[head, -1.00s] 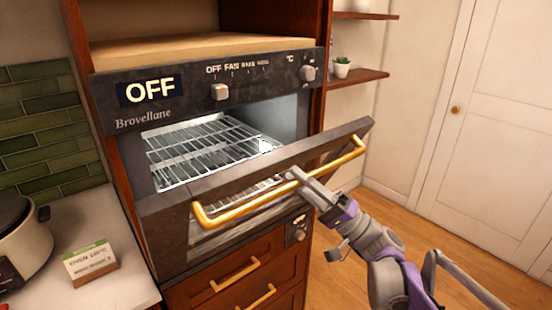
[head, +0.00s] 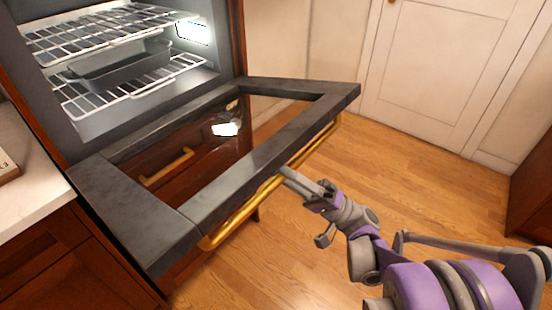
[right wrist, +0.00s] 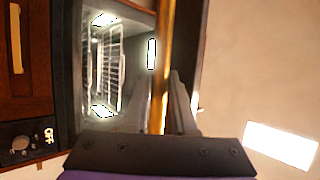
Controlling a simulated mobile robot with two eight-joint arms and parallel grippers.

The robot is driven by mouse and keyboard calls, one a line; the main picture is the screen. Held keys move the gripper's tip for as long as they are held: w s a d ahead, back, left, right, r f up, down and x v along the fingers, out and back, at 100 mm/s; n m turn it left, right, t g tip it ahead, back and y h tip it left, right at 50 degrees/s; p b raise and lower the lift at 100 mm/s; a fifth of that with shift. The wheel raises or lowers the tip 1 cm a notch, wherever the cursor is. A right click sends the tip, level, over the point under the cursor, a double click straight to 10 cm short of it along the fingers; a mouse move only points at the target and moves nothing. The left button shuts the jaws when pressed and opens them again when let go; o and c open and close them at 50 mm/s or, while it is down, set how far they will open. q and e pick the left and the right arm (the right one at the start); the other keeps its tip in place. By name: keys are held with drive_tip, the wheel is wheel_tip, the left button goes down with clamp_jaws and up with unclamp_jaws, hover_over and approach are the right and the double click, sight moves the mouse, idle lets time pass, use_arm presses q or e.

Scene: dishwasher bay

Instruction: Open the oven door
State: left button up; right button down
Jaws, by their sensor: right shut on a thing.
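The oven door (head: 165,239) hangs wide open in the head view, close to level, with its dark glass showing. A gold bar handle (head: 240,213) runs along its outer edge. My right gripper (head: 285,172) is shut on this handle near the middle of the bar. In the right wrist view the gold handle (right wrist: 163,60) passes between my two fingers (right wrist: 162,100). The oven cavity (head: 100,115) is lit and holds wire racks (head: 110,32) and a dark pan (head: 120,68). My left gripper is not in view.
Wooden drawers are below the door, one gold pull (head: 166,167) showing through the glass. A white counter (head: 25,195) stands at the left. The wooden floor (head: 400,165) to the right is clear, up to a white door (head: 450,65).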

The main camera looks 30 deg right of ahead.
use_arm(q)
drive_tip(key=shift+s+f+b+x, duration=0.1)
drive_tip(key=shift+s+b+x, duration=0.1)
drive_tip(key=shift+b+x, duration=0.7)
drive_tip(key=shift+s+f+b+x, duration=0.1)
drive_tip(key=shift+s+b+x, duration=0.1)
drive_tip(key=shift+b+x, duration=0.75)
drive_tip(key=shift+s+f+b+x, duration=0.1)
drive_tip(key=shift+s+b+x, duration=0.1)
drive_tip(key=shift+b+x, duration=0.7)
use_arm(e)
wheel_tip(320, 180, down, 8)
drive_tip(key=n+y, duration=0.2)
drive_tip(key=shift+r+y, duration=0.15)
drive_tip(key=shift+y, duration=0.15)
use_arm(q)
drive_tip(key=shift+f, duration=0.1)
use_arm(e)
drive_tip(key=c, duration=1.2)
unclamp_jaws()
drive_tip(key=o, duration=0.5)
drive_tip(key=shift+w+a, duration=0.1)
drive_tip(key=shift+w, duration=0.15)
drive_tip(key=shift+c, duration=0.2)
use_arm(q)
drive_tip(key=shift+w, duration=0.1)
use_arm(e)
drive_tip(key=shift+s, duration=0.15)
